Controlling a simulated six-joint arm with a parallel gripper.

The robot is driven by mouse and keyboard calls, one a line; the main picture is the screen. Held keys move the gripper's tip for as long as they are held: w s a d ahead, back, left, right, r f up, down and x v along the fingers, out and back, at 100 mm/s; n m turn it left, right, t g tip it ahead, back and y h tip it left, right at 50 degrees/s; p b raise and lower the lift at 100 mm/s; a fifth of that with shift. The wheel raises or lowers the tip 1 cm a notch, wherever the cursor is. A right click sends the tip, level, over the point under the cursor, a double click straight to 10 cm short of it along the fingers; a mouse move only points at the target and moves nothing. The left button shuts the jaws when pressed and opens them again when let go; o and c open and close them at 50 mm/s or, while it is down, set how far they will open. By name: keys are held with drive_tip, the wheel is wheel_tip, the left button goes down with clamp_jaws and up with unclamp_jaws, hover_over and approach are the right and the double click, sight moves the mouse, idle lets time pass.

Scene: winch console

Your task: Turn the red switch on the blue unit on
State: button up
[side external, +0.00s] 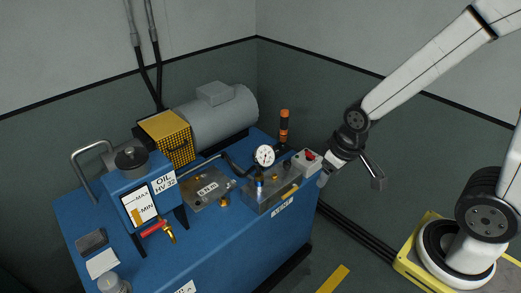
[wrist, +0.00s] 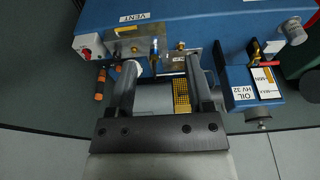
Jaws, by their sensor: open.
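The blue unit (side external: 215,245) fills the lower middle of the side external view, and its blue top also shows in the wrist view (wrist: 215,18). The red switch (side external: 310,155) sits on a small light grey box at the unit's right end. In the wrist view the red switch (wrist: 86,53) is at the upper left, outside my fingers. Its position, on or off, is too small to tell. My gripper (side external: 324,177) is close beside the switch box, to its right in the side external view. In the wrist view my gripper (wrist: 162,70) is open, with nothing held between its fingers.
A pressure gauge (side external: 264,155) and metal manifold stand left of the switch. An orange-black handle (side external: 284,125) rises behind it. A grey motor (side external: 215,118), a yellow grille (side external: 168,138) and an oil tank (side external: 140,185) stand farther left. Floor is free before the unit.

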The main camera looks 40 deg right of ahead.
drive_tip(key=shift+w+d, duration=0.25)
drive_tip(key=shift+w, duration=0.3)
drive_tip(key=shift+c, duration=0.3)
drive_tip(key=t+h, duration=0.1)
drive_tip(key=t, duration=0.7)
hover_over(312, 154)
drive_tip(key=s+a, duration=0.3)
drive_tip(key=a, duration=0.3)
wheel_tip(312, 154, down, 16)
drive_tip(key=s+d+f+t+y, duration=0.1)
drive_tip(key=s+d+f+t, duration=0.2)
drive_tip(key=d+f, duration=0.3)
wheel_tip(312, 154, down, 4)
drive_tip(key=shift+s+r, duration=0.2)
drive_tip(key=shift+w+f, duration=0.1)
drive_tip(key=shift+w, duration=0.1)
drive_tip(key=shift+x, duration=3.65)
